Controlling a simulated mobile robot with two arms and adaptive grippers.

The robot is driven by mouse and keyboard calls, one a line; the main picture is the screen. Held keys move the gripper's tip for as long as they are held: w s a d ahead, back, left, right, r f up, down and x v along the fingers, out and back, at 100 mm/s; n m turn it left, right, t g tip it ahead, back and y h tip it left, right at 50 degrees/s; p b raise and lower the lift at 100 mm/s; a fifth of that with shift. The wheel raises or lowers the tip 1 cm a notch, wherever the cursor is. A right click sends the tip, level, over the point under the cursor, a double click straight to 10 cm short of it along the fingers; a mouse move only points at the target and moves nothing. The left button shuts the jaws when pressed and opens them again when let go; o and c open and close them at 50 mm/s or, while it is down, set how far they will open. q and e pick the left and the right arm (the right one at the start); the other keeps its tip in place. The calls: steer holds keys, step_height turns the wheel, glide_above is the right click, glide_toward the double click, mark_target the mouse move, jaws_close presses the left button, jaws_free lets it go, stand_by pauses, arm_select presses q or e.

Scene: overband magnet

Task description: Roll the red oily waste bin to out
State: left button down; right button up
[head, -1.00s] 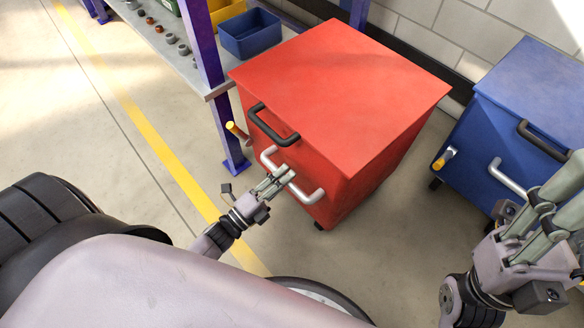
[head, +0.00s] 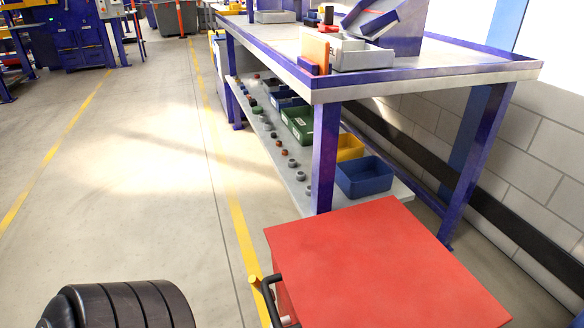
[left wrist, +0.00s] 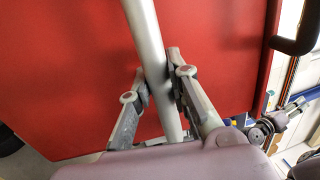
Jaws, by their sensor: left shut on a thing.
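The red oily waste bin (head: 385,265) stands at the lower right of the head view, its flat lid showing and its lower body cut off by the frame. In the left wrist view the red front of the bin (left wrist: 60,90) fills most of the picture. My left gripper (left wrist: 157,78) is shut on the bin's silver handle bar (left wrist: 150,35), with a finger on each side. Neither gripper shows in the head view.
A workbench (head: 325,92) with purple legs and a lower shelf of small bins stands right behind the red bin. Open floor with a yellow line (head: 232,200) lies to the left. A blue machine (head: 75,35) stands far off.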

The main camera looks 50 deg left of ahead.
arm_select(q)
steer(key=shift+s+a+f, duration=0.1)
steer(key=shift+s, duration=0.15)
steer(key=c, duration=1.8)
jaws_free()
steer(key=shift+s, duration=0.1)
steer(key=o, duration=0.3)
steer(key=v, duration=1.1)
steer(key=shift+s+a, duration=0.25)
steer(key=shift+s, duration=0.1)
